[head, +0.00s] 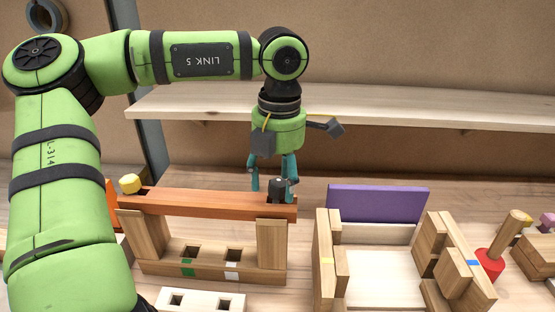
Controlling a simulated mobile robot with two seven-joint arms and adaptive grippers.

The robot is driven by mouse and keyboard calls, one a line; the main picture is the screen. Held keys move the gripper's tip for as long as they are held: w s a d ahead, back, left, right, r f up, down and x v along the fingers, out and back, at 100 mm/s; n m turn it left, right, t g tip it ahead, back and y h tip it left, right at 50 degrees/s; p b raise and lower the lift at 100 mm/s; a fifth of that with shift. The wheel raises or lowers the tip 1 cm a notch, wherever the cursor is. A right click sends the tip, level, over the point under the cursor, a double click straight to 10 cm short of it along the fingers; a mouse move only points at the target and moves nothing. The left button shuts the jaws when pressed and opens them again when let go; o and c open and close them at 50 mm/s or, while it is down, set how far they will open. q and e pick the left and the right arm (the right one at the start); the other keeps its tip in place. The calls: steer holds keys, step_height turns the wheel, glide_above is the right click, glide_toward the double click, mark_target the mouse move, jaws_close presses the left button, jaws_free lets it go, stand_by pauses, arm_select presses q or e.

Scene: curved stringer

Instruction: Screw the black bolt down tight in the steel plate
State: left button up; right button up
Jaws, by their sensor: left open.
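A black knob-like piece (279,190), which looks like the bolt, stands at the right end of a reddish-brown beam (208,202). The beam looks like wood; I see no clear steel plate. My left gripper (272,186) points straight down at that end, its teal fingers open. One finger is left of the black piece and the other is close behind or beside it; I cannot tell whether it touches. The gripper appears empty. How deep the black piece sits in the beam is hidden. My right gripper is not in view.
A yellow knob (130,183) sits at the beam's left end. Wooden posts (271,249) hold the beam up. Right of it stand a wooden block frame (326,262) with a purple board (378,203) and a red-based wooden peg (490,262). A pale shelf (400,111) runs behind.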

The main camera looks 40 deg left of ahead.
arm_select(q)
steer(key=shift+f, duration=0.95)
jaws_close()
steer(key=m, duration=0.5)
steer(key=shift+s+d+f, duration=0.15)
steer(key=shift+s+f, duration=0.05)
steer(key=m, duration=0.2)
steer(key=shift+s+f+m, duration=0.1)
steer(key=shift+f+m, duration=0.05)
steer(key=shift+m, duration=0.15)
steer(key=shift+f+m, duration=0.1)
steer(key=shift+m, duration=0.2)
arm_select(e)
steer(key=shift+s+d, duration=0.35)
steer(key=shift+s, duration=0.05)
arm_select(q)
steer(key=shift+s, duration=0.1)
